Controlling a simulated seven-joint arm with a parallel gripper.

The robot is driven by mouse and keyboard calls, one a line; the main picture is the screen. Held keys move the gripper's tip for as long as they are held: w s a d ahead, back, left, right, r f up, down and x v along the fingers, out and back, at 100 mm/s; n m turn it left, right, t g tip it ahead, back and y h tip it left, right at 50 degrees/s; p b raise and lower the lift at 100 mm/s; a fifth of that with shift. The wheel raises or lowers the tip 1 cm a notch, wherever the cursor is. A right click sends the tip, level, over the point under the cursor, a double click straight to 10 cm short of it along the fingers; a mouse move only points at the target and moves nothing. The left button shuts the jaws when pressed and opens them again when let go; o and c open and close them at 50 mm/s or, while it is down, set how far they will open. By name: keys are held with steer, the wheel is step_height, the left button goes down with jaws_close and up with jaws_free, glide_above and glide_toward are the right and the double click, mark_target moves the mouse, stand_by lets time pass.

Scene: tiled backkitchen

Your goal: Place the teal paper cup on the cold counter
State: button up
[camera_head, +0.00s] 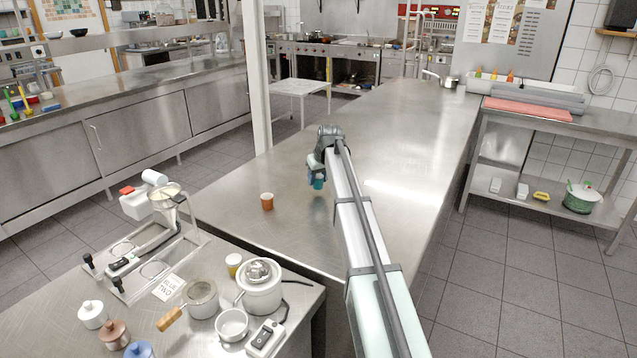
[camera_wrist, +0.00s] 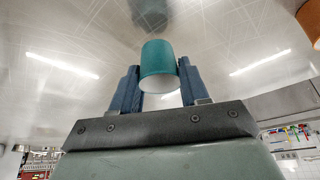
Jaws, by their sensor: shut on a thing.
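The teal paper cup (camera_wrist: 157,62) is between the two blue fingers of my gripper (camera_wrist: 157,88) in the wrist view. My gripper is shut on it. In the head view the teal cup (camera_head: 318,183) shows below my gripper (camera_head: 316,172), over the long steel counter (camera_head: 400,140). Whether the cup touches the steel or hangs just above it is hard to tell. No label in view tells which surface is the cold counter.
An orange cup (camera_head: 267,201) stands on the same counter, left of my gripper. A white post (camera_head: 257,80) rises at its left edge. A nearer counter holds a rice cooker (camera_head: 259,290), a sieve (camera_head: 201,297) and jars. Much of the long counter is bare.

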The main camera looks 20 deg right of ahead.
steer(key=shift+f, duration=1.05)
steer(key=o, duration=1.1)
steer(key=shift+f, duration=0.1)
steer(key=v, duration=1.2)
